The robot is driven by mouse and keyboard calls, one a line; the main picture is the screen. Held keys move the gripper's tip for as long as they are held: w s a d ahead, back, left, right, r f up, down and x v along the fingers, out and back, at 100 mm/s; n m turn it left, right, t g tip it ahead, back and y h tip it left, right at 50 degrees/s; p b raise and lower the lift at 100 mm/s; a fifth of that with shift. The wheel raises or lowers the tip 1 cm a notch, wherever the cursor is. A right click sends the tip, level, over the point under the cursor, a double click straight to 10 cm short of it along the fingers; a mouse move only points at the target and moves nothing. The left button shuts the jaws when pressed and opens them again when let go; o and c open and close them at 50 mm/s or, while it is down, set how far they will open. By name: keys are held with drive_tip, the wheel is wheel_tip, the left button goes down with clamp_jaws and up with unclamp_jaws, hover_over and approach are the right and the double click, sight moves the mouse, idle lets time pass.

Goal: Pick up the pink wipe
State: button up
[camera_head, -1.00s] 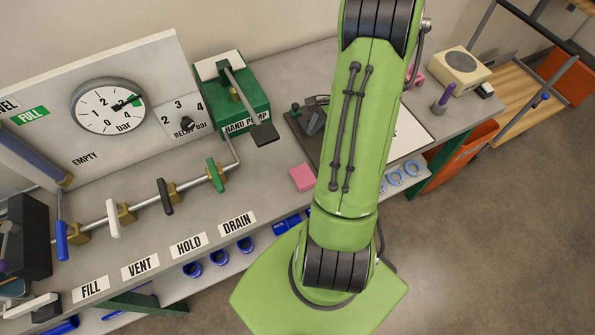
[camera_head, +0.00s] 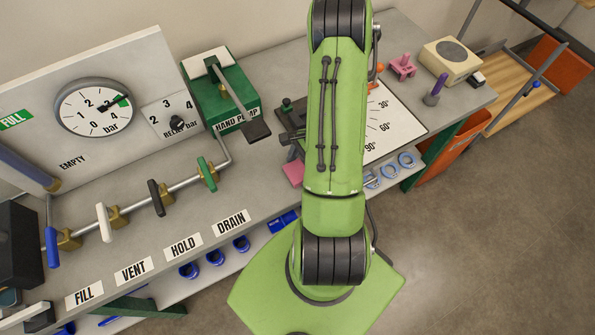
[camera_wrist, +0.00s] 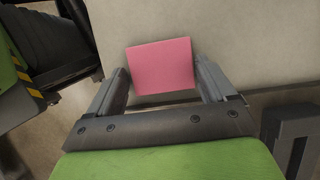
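The pink wipe (camera_head: 293,172) lies flat on the grey bench top, partly hidden by my arm in the head view. In the wrist view the pink wipe (camera_wrist: 161,66) shows as a whole square near the bench's front edge. My gripper (camera_wrist: 162,78) is open, with one finger on each side of the wipe in the picture. I cannot tell how high the fingers are above the bench.
The green hand pump (camera_head: 222,92) stands behind and left of the wipe. Valve handles line the pipe to the left, with the green one (camera_head: 207,174) closest. An angle chart (camera_head: 395,125), a pink part (camera_head: 403,66) and a purple-handled tool (camera_head: 436,90) are to the right.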

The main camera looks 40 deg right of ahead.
sight(301, 170)
drive_tip(key=c, duration=0.7)
drive_tip(key=shift+o, duration=0.2)
wheel_tip(301, 170, up, 10)
drive_tip(key=p, duration=0.1)
drive_tip(key=o, duration=0.4)
drive_tip(key=shift+c, duration=1)
